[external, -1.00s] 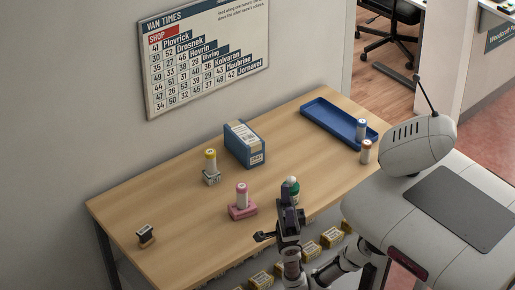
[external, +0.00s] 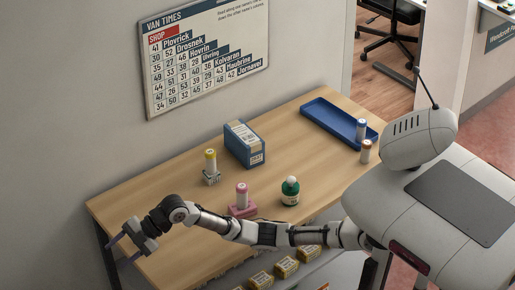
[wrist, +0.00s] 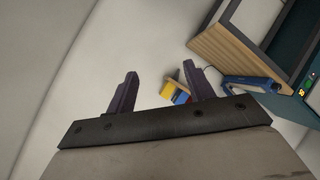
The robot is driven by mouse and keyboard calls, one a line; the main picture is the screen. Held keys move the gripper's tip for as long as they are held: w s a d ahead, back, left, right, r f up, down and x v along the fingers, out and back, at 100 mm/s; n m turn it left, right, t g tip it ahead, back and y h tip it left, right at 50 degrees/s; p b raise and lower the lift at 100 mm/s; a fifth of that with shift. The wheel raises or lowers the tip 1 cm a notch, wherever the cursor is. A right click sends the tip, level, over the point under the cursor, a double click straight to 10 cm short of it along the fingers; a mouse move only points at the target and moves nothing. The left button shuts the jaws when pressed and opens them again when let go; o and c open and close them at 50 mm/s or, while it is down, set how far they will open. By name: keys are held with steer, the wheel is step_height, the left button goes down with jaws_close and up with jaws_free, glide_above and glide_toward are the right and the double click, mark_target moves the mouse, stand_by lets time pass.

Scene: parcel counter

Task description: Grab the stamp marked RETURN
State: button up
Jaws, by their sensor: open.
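My gripper (external: 121,248) is open, and nothing shows between its fingers. The small dark-handled stamp seen earlier at the counter's left end is hidden now, behind or under my gripper. I cannot read RETURN on anything. A yellow-topped white piece (external: 210,160) stands on a small grey-green base, and a pink-topped one (external: 241,196) on a pink base. No stamp shows clearly in the wrist view.
A green bottle (external: 290,191) stands near the front edge. A blue-and-white box (external: 244,145) is at the back, and a blue tray (external: 325,112) is at the far right. Small yellow boxes (external: 286,267) sit below.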

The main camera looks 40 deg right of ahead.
steer(key=w+d+f+m+g+h, duration=0.2)
steer(key=w+d+m+h, duration=0.15)
steer(key=w+d, duration=0.6)
steer(key=w+d+f+m+g+h, duration=0.15)
steer(key=w+d+h, duration=0.25)
steer(key=w+d, duration=0.55)
steer(key=s+f, duration=0.1)
steer(key=f, duration=0.1)
steer(key=f+p, duration=0.1)
steer(key=f, duration=0.2)
steer(key=s+a+f+p, duration=0.1)
steer(key=f, duration=0.2)
steer(key=shift+s, duration=0.35)
steer(key=shift+p+x, duration=1)
steer(key=shift+x, duration=1.7)
steer(key=c, duration=1.1)
steer(key=shift+r, duration=0.1)
